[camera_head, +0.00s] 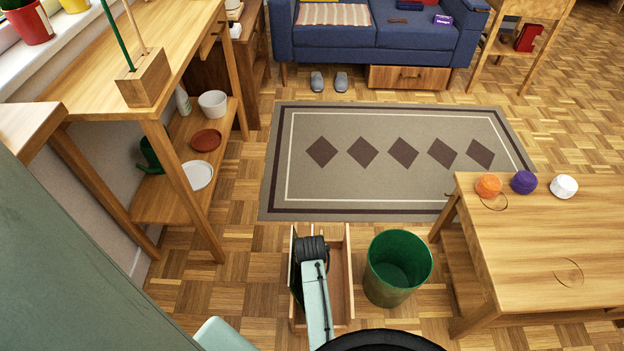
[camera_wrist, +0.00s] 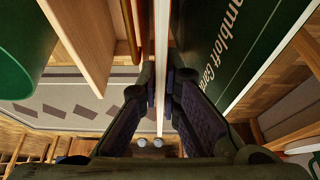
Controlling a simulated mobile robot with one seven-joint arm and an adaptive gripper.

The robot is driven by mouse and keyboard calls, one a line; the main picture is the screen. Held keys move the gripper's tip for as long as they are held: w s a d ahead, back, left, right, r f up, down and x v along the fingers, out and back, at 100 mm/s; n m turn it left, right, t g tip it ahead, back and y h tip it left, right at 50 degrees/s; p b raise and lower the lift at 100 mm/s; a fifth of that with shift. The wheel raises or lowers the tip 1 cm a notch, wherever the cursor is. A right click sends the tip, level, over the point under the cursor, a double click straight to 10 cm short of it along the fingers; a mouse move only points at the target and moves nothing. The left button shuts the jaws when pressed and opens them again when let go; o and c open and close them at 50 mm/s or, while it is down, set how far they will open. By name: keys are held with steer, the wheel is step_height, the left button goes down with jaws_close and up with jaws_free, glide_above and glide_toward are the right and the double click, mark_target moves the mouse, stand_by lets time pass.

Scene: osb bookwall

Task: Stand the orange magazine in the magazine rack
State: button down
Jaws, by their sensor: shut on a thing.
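My gripper (camera_wrist: 160,85) is shut on a thin upright thing, taken as the orange magazine (camera_wrist: 162,45). In the head view my gripper (camera_head: 313,250) is low over the wooden magazine rack (camera_head: 348,285), pointing down, and my arm hides much of the inside. In the wrist view a pale wooden panel of the rack (camera_wrist: 85,40) stands left of the held magazine. Whether the magazine touches the rack's bottom cannot be seen.
A dark green printed thing (camera_wrist: 225,45) stands close to the right of my fingers in the wrist view. A green bin (camera_head: 398,268) stands just right of the rack. A low wooden table (camera_head: 540,240) is farther right, a shelf unit (camera_head: 150,205) left. The rug (camera_head: 400,190) beyond is clear.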

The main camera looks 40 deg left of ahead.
steer(key=c, duration=1.8)
jaws_free()
